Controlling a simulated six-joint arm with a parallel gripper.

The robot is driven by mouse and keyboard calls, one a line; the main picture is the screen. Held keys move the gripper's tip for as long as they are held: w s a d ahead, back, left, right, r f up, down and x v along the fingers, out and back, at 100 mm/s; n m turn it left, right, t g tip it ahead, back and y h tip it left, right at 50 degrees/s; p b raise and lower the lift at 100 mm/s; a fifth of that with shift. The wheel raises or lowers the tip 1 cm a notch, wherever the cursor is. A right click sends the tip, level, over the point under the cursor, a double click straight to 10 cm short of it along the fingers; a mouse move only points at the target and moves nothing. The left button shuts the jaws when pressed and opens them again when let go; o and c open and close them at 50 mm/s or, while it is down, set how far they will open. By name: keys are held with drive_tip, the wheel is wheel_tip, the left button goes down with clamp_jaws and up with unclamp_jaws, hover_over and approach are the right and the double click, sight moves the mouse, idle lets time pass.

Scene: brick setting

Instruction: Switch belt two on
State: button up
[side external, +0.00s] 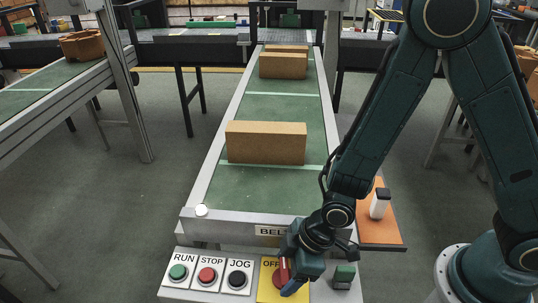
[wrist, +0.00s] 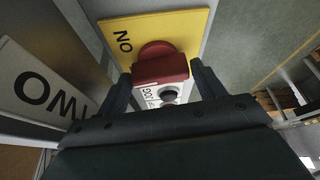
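The yellow switch plate (side external: 266,283) sits on the panel at the front of the belt. In the side view it shows "OFF" at its top; in the wrist view the plate (wrist: 185,27) shows "ON". A red rotary switch (wrist: 160,66) stands on it and is partly visible in the side view (side external: 283,268). My gripper (side external: 287,278) is down at the switch. In the wrist view, my gripper's fingers (wrist: 160,88) are spread, with the red handle between them; contact is unclear.
Left of the switch are the green RUN (side external: 178,272), red STOP (side external: 207,275) and black JOG (side external: 237,278) buttons. Brown blocks (side external: 265,142) lie on the green belt (side external: 262,187). An orange-topped shelf (side external: 376,222) holds a white-handled item (side external: 379,206).

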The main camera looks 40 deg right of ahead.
drive_tip(key=c, duration=0.5)
drive_tip(key=shift+m, duration=0.4)
drive_tip(key=m+h, duration=0.1)
drive_tip(key=m, duration=0.1)
drive_tip(key=m+t, duration=0.1)
drive_tip(key=m, duration=0.2)
drive_tip(key=shift+s+a+h, duration=0.15)
drive_tip(key=shift+h, duration=0.25)
drive_tip(key=shift+m+t+h, duration=0.4)
drive_tip(key=shift+m+h, duration=0.5)
drive_tip(key=shift+m, duration=1.4)
drive_tip(key=o, duration=0.7)
drive_tip(key=shift+a+r, duration=0.1)
drive_tip(key=shift+r, duration=0.05)
